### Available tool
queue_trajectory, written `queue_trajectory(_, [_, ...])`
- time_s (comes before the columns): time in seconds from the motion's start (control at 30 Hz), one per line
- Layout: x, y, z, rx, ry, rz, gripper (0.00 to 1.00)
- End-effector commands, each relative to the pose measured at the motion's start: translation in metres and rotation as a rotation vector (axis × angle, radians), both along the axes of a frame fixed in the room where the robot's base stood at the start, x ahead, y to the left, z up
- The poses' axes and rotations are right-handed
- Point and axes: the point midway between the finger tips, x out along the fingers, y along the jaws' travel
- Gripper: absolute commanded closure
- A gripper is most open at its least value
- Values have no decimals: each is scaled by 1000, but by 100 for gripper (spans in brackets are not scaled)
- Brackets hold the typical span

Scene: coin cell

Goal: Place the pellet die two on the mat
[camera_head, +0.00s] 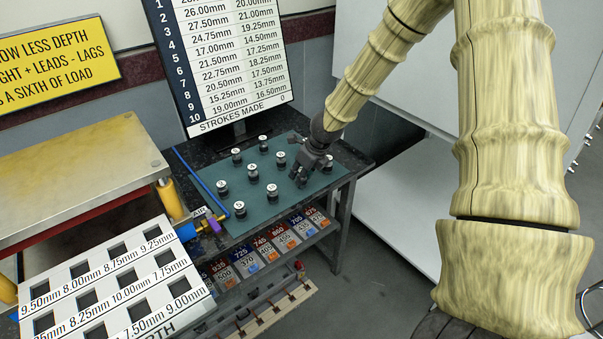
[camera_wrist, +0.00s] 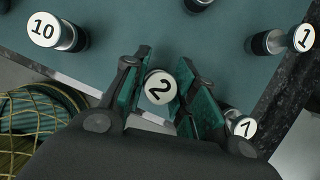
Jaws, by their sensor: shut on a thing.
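The pellet die two (camera_wrist: 160,88) has a white cap with a black 2 and sits between my gripper's fingers (camera_wrist: 165,95) in the wrist view. My gripper is shut on it. The mat (camera_wrist: 150,35) is the teal sheet under it, and it also shows in the head view (camera_head: 262,222). In the head view my gripper (camera_head: 300,176) is low over the mat's right part and hides die two. I cannot tell whether the die touches the mat.
Other numbered dies stand around on the mat: die 10 (camera_wrist: 50,32), die 1 (camera_wrist: 295,38) and die 7 (camera_wrist: 240,124), close to my right finger. A screen (camera_head: 225,65) stands behind. A white slotted rack (camera_head: 105,275) is at lower left. The mat's front middle is clear.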

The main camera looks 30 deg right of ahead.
Motion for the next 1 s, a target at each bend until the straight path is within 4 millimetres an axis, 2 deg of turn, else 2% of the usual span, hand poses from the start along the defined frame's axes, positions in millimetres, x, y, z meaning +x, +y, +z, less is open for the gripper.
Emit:
queue_trajectory(0.1, [0, 0, -3, 0, 0, 0, 100])
queue_trajectory(0.13, [0, 0, -3, 0, 0, 0, 69])
queue_trajectory(0.23, [0, 0, -2, 0, 0, 0, 51])
queue_trajectory(0.67, [-1, 0, 2, 1, -1, -1, 51])
queue_trajectory(1.0, [-12, -4, 33, 2, -2, -1, 51])
